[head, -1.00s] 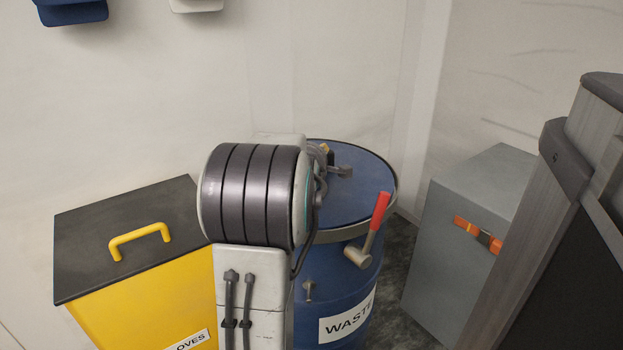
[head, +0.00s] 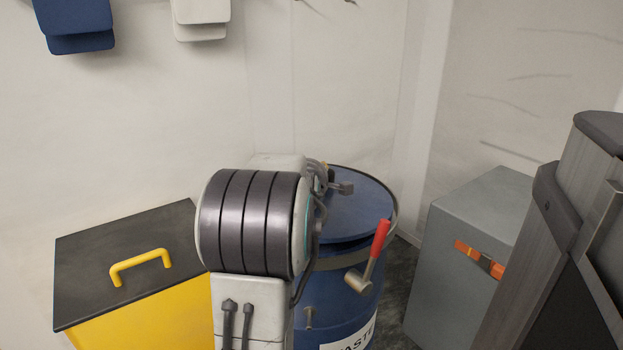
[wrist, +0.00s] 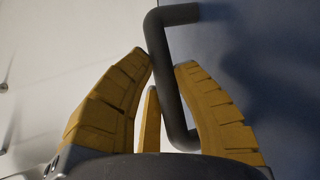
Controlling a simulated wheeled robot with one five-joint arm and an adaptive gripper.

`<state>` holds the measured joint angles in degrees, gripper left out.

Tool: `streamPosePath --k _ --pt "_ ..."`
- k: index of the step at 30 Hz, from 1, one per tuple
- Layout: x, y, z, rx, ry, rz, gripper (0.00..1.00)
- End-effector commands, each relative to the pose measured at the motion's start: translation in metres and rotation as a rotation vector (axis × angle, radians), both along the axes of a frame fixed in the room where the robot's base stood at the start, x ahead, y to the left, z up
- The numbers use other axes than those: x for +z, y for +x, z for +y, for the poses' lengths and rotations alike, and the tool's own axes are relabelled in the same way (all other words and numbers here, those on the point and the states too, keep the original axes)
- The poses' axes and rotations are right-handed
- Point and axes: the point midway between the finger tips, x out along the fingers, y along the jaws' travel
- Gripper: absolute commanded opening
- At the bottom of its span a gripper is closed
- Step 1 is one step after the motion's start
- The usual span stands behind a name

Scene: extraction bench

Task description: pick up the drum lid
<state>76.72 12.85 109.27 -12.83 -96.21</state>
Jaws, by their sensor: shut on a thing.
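The drum lid (head: 358,215) is a blue disc on top of the blue waste drum (head: 335,290). A dark gap shows under its near edge, so it seems slightly raised there. Its dark bar handle (head: 343,188) stands on the top. In the wrist view the yellow fingers of my gripper (wrist: 163,66) are closed around the handle (wrist: 168,85), with the blue lid (wrist: 275,60) beyond on the right. In the head view my arm hides the left part of the lid and most of my gripper.
A red-handled lever (head: 375,250) sticks out at the drum's front rim. A yellow bin with a black lid (head: 85,250) and yellow handle stands left. A grey box (head: 450,235) with an orange latch stands right. The wall is close behind.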

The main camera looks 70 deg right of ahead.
Motion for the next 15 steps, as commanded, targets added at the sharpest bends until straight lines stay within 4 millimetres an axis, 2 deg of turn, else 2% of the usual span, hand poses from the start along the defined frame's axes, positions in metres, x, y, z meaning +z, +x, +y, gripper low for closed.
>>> streamPosePath --k 1,11,15 --pt "0.020 0.000 -0.001 0.000 -0.014 -0.003 0.00" --pt "0.104 0.000 -0.001 0.000 -0.019 -0.004 0.00" --pt "0.124 0.000 0.000 -0.001 -0.012 -0.003 0.00"
